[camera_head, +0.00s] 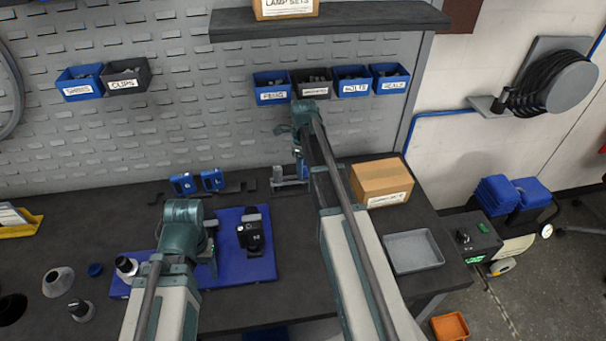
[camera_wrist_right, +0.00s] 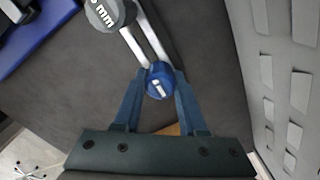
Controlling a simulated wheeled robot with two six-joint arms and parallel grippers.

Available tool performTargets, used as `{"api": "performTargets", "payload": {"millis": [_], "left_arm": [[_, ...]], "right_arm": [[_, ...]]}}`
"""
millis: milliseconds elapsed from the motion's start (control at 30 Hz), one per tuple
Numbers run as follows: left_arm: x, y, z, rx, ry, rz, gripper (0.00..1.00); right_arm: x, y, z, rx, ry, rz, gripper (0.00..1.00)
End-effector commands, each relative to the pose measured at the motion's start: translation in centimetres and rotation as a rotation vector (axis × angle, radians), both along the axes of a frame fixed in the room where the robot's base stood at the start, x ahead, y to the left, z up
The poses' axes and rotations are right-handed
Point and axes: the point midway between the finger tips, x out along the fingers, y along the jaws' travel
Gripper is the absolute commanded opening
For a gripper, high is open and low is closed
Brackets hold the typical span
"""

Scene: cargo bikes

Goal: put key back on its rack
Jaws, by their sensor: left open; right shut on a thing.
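My right gripper (camera_wrist_right: 159,80) is shut on a blue round-ended piece with a white mark, taken to be the key (camera_wrist_right: 160,83). Two pale metal bars run from it towards a dark grey round part (camera_wrist_right: 107,13) marked "mm"; I cannot tell whether they are joined. In the head view my right gripper (camera_head: 301,176) is low at the back of the bench, beside a small grey metal piece (camera_head: 284,179). Two blue blocks with white marks (camera_head: 182,184) (camera_head: 212,180) stand left of it by a dark low strip, possibly the rack (camera_head: 238,188). My left gripper (camera_head: 212,258) is open over the blue mat.
A blue mat (camera_head: 262,271) carries a black part (camera_head: 250,234). A cardboard box (camera_head: 382,183) and a grey tray (camera_head: 413,252) lie right of my right arm. Labelled bins (camera_head: 272,97) hang on the wall behind. Cones and small parts (camera_head: 58,281) stand at left.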

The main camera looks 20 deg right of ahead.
Motion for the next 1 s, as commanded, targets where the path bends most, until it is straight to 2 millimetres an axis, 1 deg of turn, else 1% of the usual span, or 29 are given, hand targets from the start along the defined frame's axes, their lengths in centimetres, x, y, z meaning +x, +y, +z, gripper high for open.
{"api": "performTargets", "payload": {"millis": [233,567,600,667,700,733,767,1000], "left_arm": [[0.0,0.0,0.0,0.0,0.0,0.0,0.62],[0.0,0.0,-1.0,0.0,0.0,0.0,0.62],[0.0,0.0,-0.9,0.0,0.0,0.0,0.62],[0.0,0.0,-0.8,0.0,0.0,0.0,0.62],[0.0,0.0,-0.8,0.0,0.0,0.0,0.62],[0.0,0.0,-0.8,0.0,0.0,0.0,0.62],[0.0,0.0,-0.8,0.0,0.0,0.0,0.62],[0.0,0.0,-0.8,0.0,0.0,0.0,0.62]], "right_arm": [[0.0,0.0,0.0,0.0,0.0,0.0,0.0],[0.0,0.0,-1.0,0.0,0.0,0.0,0.0],[0.0,0.0,-0.9,0.0,0.0,0.0,0.46],[0.0,0.0,-0.8,0.0,0.0,0.0,0.57],[0.0,0.0,-0.8,0.0,0.0,0.0,0.64],[0.0,0.0,-0.8,0.0,0.0,0.0,0.7],[0.0,0.0,-0.8,0.0,0.0,0.0,0.71],[0.0,0.0,-0.8,0.0,0.0,0.0,0.71]]}}
